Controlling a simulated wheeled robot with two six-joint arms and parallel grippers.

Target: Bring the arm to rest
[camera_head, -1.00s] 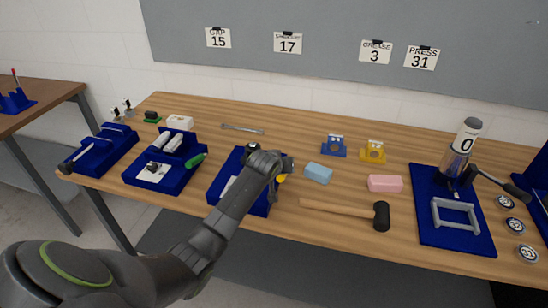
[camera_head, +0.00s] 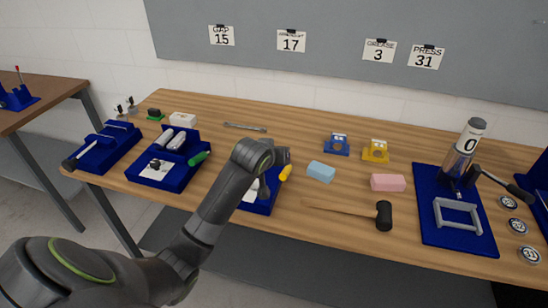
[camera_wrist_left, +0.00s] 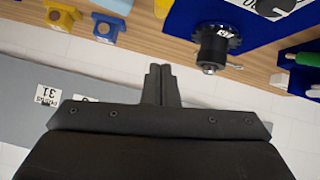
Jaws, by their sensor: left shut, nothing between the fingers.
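My left arm comes in from the lower left in the head view and reaches over the blue tray (camera_head: 262,204) at the table's middle front. My left gripper (camera_head: 263,188) is above this tray, partly hidden by my wrist. In the left wrist view the gripper's two fingers (camera_wrist_left: 161,82) are together with nothing between them. A light blue foam block (camera_head: 321,172) lies to the right of the gripper, apart from it. A pink foam block (camera_head: 388,183) lies farther right. My right gripper is in neither view.
A black-headed mallet (camera_head: 384,215) lies at the front. A press with a blue base (camera_head: 470,235) stands at the right. A blue holder (camera_head: 336,146) and a yellow holder (camera_head: 376,151) stand behind the foam. Another blue tray (camera_head: 170,178) is at left.

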